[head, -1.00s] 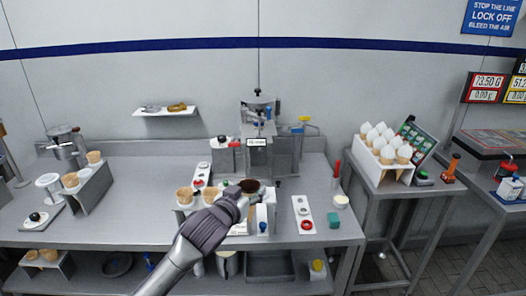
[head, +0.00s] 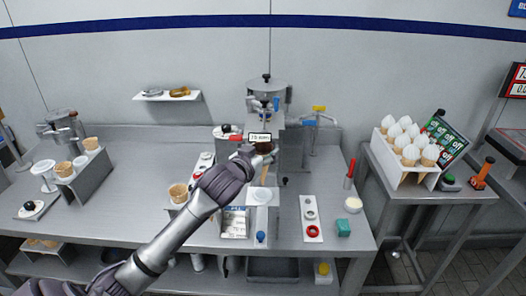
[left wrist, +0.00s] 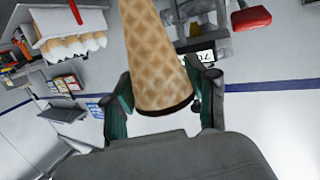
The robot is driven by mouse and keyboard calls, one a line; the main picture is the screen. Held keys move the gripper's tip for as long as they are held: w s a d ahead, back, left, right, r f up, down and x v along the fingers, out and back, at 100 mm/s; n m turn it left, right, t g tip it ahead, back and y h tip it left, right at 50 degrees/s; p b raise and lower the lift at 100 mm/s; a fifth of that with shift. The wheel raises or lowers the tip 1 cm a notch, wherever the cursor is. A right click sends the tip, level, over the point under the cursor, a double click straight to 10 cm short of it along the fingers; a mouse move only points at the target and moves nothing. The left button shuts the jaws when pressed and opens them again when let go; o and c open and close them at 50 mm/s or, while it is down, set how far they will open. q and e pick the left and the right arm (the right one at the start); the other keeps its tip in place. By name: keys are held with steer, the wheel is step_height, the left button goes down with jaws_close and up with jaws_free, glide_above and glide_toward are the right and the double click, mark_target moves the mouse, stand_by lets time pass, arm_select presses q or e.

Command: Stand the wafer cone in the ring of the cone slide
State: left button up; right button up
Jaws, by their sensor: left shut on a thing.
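The wafer cone (head: 264,174) is tan with a dark rim and stands roughly upright, wide end up, in my left gripper (head: 260,157). In the left wrist view the cone (left wrist: 157,55) fills the space between the two fingers (left wrist: 161,108), and its narrow end runs out of the picture. In the head view the cone is above and behind a white part that looks like the cone slide (head: 262,197), at the front of the grey machine. I cannot make out the ring clearly or tell whether the cone touches it. My right gripper is not in view.
The grey machine (head: 265,100) with a small display stands just behind the gripper. Another cone (head: 178,192) stands in a holder to the left. A rack of white-topped cones (head: 382,150) is farther right.

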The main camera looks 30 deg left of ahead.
arm_select(q)
steer(key=shift+w, duration=0.15)
steer(key=shift+f, duration=1)
steer(key=shift+a+f+b, duration=0.1)
steer(key=shift+f+b, duration=0.45)
steer(key=shift+f, duration=0.15)
steer(key=shift+w+f, duration=0.1)
steer(key=shift+f, duration=0.3)
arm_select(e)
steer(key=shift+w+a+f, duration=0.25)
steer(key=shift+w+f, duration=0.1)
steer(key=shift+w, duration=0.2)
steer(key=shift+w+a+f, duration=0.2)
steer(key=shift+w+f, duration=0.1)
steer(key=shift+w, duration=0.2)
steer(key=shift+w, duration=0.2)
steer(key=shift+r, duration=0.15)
